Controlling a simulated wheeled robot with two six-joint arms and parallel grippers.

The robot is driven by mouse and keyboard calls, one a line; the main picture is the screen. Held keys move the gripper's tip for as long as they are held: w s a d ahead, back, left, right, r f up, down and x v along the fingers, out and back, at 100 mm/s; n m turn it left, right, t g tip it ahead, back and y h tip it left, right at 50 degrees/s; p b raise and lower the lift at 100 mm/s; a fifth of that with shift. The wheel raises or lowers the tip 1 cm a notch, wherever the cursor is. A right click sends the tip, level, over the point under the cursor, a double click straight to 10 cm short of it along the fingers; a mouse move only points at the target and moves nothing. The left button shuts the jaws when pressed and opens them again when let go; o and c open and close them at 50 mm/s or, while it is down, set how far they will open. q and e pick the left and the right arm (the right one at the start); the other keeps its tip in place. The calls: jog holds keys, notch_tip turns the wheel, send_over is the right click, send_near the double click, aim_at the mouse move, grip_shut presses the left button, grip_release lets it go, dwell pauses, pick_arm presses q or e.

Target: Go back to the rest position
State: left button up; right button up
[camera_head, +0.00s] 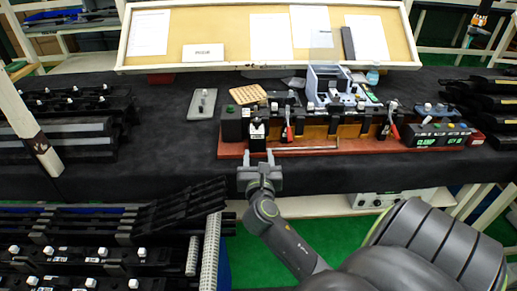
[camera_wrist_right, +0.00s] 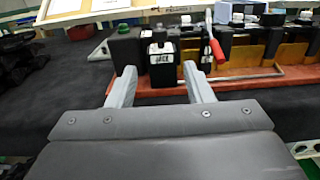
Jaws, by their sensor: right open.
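My right gripper (camera_head: 259,158) is open and empty in front of the red base board (camera_head: 285,148) of the bench fixture. In the right wrist view its two fingers (camera_wrist_right: 160,84) stand apart, with the labelled black block (camera_wrist_right: 162,62) of the fixture beyond and between them. No part is seen between the fingers. A red-handled clamp (camera_head: 288,127) stands just right of that block, and it also shows in the right wrist view (camera_wrist_right: 215,48). My left gripper is not in view.
Black trim parts lie on the dark-covered table (camera_head: 170,150) at left and on a rack (camera_head: 120,250) at lower left. More black parts (camera_head: 485,105) are stacked at right. A notice board (camera_head: 230,40) stands behind.

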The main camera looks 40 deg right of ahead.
dwell(0.4)
notch_tip(320, 180, down, 20)
jog(key=s+a+m+g+y, duration=0.1)
jog(key=m+g+y, duration=0.2)
jog(key=m+y, duration=0.15)
jog(key=s+a+f+m+g+y, duration=0.1)
jog(key=s+f+m+g, duration=0.2)
jog(key=f, duration=0.6)
jog(key=s+a+f+m+y, duration=0.2)
jog(key=s+f+m, duration=0.2)
jog(key=s+f, duration=0.3)
jog(key=s+a+f+m+g+y, duration=0.1)
jog(key=s+a+f+m+g, duration=0.1)
jog(key=s+f+m, duration=0.3)
jog(key=s+a+f+m+g+y, duration=0.1)
jog(key=s+f+m, duration=0.5)
jog(key=s, duration=0.8)
jog(key=s+a+f+m+g+y, duration=0.1)
jog(key=s+a+f+m+g, duration=0.2)
jog(key=s+f+m, duration=0.2)
jog(key=s+f, duration=0.3)
jog(key=s, duration=0.2)
jog(key=shift+s+a+f+m, duration=0.15)
jog(key=shift+s+a+m, duration=0.05)
jog(key=shift+m, duration=0.15)
jog(key=shift+s, duration=0.15)
jog(key=shift+c, duration=0.5)
